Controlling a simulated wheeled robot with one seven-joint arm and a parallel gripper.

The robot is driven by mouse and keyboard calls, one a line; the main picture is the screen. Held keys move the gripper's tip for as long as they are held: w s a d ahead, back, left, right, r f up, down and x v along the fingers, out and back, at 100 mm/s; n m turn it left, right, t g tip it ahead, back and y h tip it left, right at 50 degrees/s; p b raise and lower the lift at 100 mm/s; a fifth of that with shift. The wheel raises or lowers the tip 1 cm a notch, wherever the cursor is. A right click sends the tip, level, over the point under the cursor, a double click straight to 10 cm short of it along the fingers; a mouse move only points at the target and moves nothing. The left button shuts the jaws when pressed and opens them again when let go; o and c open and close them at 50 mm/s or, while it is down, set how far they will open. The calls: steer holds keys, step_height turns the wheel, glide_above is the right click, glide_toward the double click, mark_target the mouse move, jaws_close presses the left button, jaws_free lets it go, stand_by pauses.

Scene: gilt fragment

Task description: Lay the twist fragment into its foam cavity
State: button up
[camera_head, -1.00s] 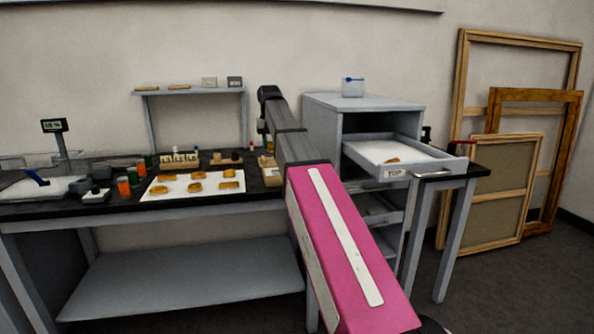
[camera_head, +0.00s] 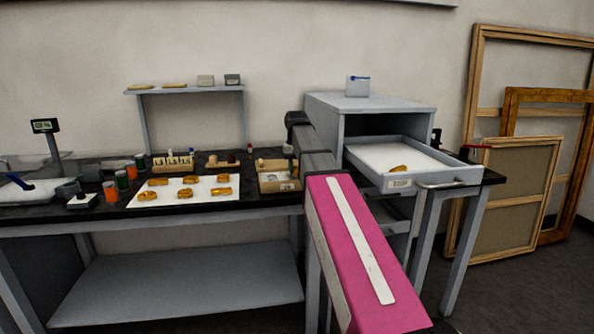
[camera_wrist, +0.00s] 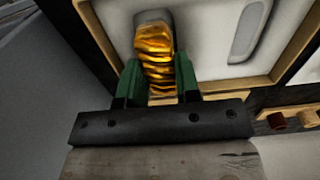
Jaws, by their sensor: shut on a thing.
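In the wrist view, my gripper (camera_wrist: 159,88) is shut on the gold, ridged twist fragment (camera_wrist: 154,48), which sticks out past the green fingers. Beyond it is a white foam surface (camera_wrist: 203,28) inside a wooden rim. A grey cavity (camera_wrist: 150,17) shows partly behind the fragment's far end, and another long grey cavity (camera_wrist: 248,32) is to the right. I cannot tell whether the fragment touches the foam. In the head view, my pink arm reaches toward the bench; I cannot make out the gripper or held fragment there.
A white sheet (camera_head: 218,199) on the black bench carries several gold pieces. A wooden tray (camera_head: 268,187) is close beside my arm. An open drawer (camera_head: 375,158) at right holds another gold piece (camera_head: 399,169). A wooden block with brown knobs (camera_wrist: 290,119) is at right in the wrist view.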

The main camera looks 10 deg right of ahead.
steer(key=shift+f, duration=0.7)
steer(key=shift+s+f, duration=0.1)
steer(key=shift+f, duration=0.2)
